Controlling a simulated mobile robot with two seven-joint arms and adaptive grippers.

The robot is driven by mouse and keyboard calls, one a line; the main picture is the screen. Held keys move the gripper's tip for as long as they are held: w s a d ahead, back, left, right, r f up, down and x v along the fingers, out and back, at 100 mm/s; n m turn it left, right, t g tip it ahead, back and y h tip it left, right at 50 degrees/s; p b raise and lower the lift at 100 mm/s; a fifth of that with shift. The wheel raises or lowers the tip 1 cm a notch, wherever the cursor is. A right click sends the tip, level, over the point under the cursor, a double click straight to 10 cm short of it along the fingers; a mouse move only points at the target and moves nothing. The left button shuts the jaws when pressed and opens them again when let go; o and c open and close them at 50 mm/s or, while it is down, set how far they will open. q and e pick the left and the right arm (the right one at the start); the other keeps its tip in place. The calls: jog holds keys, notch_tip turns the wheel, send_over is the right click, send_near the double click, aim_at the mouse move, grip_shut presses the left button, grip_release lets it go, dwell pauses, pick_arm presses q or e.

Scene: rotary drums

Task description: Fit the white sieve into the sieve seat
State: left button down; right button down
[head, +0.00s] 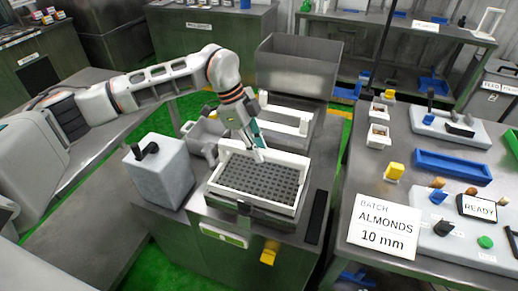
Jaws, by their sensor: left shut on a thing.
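The white sieve (258,184), a rectangular white frame around a dark perforated plate, is at the middle of the head view. It lies roughly level over the sieve seat (262,217), a dark metal frame on the machine top. The sieve hides most of the seat, and I cannot tell whether it is fully down or slightly above it. My left gripper (258,153) is shut on the sieve's far rim, reaching down from behind. My right gripper is out of view.
A grey block with a black handle (160,172) stands left of the sieve. A steel hopper (296,68) and white rails (286,119) are behind. On the right table are a sign reading "ALMONDS 10 mm" (385,226), a blue tray (454,166) and a control panel (470,235).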

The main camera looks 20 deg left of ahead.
pick_arm(q)
jog(key=shift+f+b, duration=0.65)
jog(key=shift+f, duration=0.95)
jog(key=c, duration=1.8)
grip_release()
jog(key=shift+f, duration=0.1)
jog(key=v, duration=1.2)
